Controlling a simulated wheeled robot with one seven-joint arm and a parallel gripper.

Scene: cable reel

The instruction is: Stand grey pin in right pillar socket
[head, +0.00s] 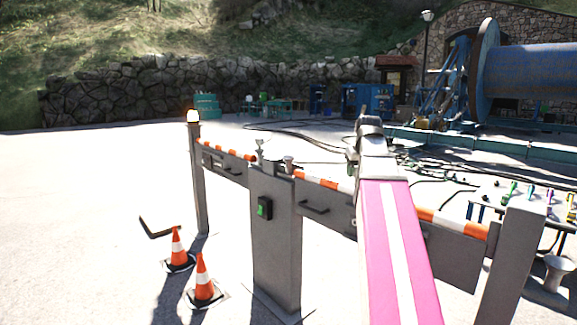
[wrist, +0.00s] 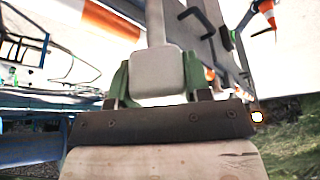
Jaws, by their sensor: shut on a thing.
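My gripper (wrist: 157,80) has green fingers, closed on both sides of a pale grey block-like end of the grey pin (wrist: 156,70) in the wrist view. A narrower grey shaft runs from it to the top edge of that view. In the head view my gripper is small beyond the pink arm, and the held pin is hard to make out. A grey pillar (head: 275,245) with a green switch stands left of the arm. On its top are a slim metal fitting (head: 260,150) at left and a cup-like socket (head: 288,162) at right. The socket's inside is hidden.
An orange-and-white striped barrier (head: 325,184) runs from a lamp post (head: 197,180) to a right post (head: 512,260). Two traffic cones (head: 203,281) stand at left. A table (head: 545,212) with coloured items is at right. Open ground lies left.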

